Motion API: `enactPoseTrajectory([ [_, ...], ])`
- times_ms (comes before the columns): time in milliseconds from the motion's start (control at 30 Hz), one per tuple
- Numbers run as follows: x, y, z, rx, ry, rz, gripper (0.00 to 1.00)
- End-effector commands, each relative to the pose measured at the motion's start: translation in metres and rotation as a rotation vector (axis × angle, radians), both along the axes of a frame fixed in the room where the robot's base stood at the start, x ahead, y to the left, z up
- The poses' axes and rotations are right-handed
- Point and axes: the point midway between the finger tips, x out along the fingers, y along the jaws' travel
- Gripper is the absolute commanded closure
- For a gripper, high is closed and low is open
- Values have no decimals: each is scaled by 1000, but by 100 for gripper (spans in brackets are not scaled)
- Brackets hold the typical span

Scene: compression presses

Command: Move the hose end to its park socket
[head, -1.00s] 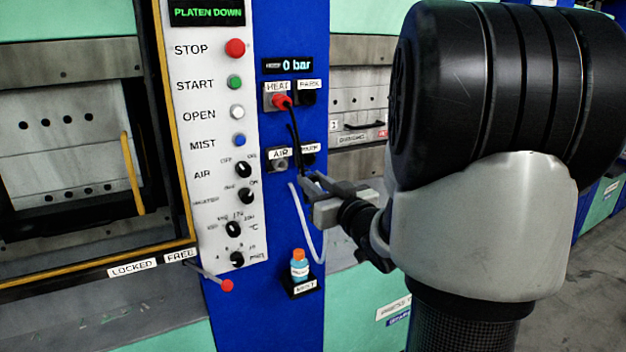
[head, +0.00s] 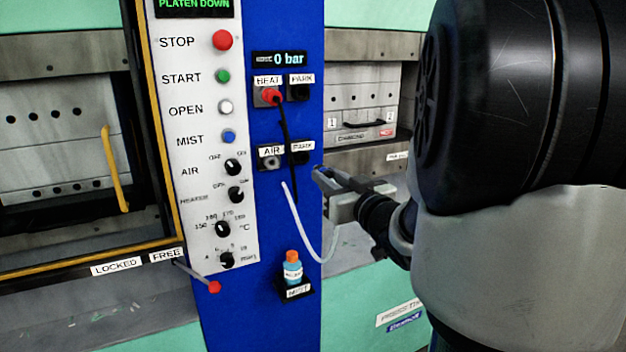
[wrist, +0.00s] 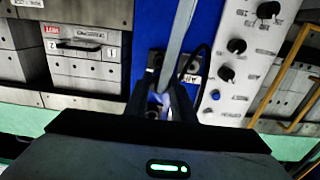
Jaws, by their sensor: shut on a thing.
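My gripper (head: 318,172) is shut on the pale hose end, just right of and below the lower socket pair on the blue panel. The pale hose (head: 320,262) hangs in a loop below it; it also crosses the wrist view (wrist: 179,45) in front of the jaws. The hose end itself is mostly hidden between the fingers (wrist: 170,100). The AIR socket (head: 270,162) is grey and looks empty. The dark lower PARK socket (head: 300,157) is beside it on the right, partly crossed by a black cable.
A red plug (head: 270,97) with a black cable (head: 286,135) sits in the HEAT socket. The upper PARK socket (head: 299,93) is dark. A MIST bottle (head: 292,268) stands below on a black holder. A control panel (head: 205,130) with buttons and knobs is left.

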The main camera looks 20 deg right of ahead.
Motion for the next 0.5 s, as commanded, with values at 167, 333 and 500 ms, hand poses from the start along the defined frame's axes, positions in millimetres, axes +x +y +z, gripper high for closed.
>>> enactPoseTrajectory([
  [167,15,1,0,-1,-1,2,100],
  [333,32,2,0,0,-1,1,100],
  [500,46,2,0,0,-1,3,100],
])
